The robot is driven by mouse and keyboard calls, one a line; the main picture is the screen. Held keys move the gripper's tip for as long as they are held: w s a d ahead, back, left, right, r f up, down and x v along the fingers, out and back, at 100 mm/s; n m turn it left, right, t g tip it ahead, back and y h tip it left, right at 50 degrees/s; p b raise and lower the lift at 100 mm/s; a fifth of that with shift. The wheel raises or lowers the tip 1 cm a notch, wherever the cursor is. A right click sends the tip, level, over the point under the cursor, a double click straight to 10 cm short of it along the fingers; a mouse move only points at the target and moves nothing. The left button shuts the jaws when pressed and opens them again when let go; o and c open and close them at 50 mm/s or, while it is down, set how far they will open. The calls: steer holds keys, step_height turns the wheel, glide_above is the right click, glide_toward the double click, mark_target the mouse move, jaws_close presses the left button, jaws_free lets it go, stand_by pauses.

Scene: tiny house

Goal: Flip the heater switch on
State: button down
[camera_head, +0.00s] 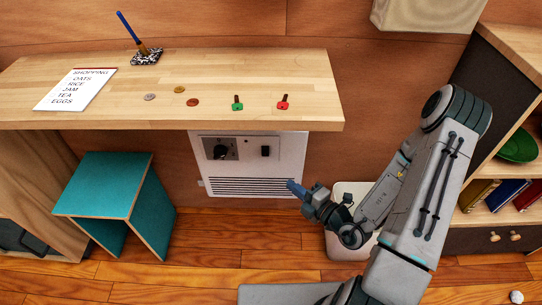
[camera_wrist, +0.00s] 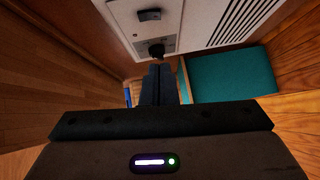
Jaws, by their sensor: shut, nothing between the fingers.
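The white heater panel (camera_head: 253,179) is on the wall under the wooden desk, with a slatted grille along its lower part. Its dark switch (camera_head: 265,151) sits right of a round black knob (camera_head: 221,152) on a grey plate. My gripper (camera_head: 294,186) is shut and empty, near the panel's lower right corner and below the switch. In the wrist view the closed fingers (camera_wrist: 159,72) point toward the panel, with the switch (camera_wrist: 150,15) and knob (camera_wrist: 157,48) beyond the tips. I cannot tell the switch's position.
The desk (camera_head: 190,120) overhangs the heater and carries a shopping list, coins and keys. A teal stool (camera_head: 106,172) stands to the left. A whitish bin (camera_head: 345,190) is behind my arm, and a shelf (camera_head: 485,217) stands at right.

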steer(key=b, duration=0.3)
glide_toward(262, 155)
steer(key=a, duration=0.4)
steer(key=shift+w+f+b, duration=0.15)
steer(key=shift+w+b, duration=0.1)
steer(key=shift+w, duration=0.8)
steer(key=shift+w+f+b, duration=0.2)
steer(key=shift+w+b, duration=0.05)
steer(key=shift+w, duration=0.8)
